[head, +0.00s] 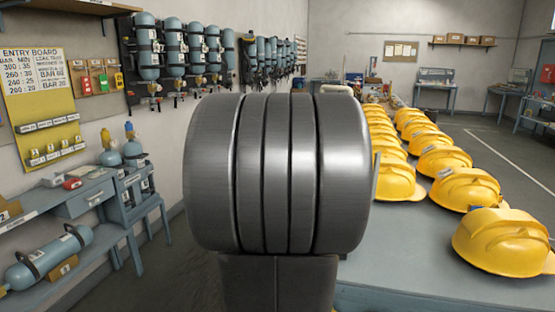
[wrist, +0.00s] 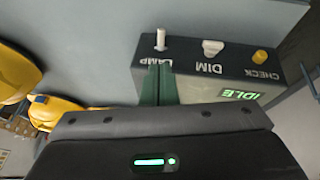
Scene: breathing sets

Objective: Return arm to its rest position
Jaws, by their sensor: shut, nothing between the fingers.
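In the wrist view my gripper (wrist: 159,75) has its dark green fingers together, with nothing held between them. The fingertips are over the edge of a dark control box (wrist: 190,60), close to the white lever marked LAMP (wrist: 160,40). I cannot tell whether they touch it. A white DIM knob (wrist: 212,47) and a yellow CHECK button (wrist: 260,57) are on the same box, and a green IDLE display (wrist: 240,95) is lit. In the head view my own arm fills the middle and hides the gripper and the box.
Rows of yellow helmets (head: 505,242) stand on a grey table (head: 410,270) to the right. A shelf bench (head: 85,195) with a blue cylinder (head: 50,257) is at the left. Several cylinders (head: 148,50) hang on the wall. Open floor (head: 510,150) shows at the far right.

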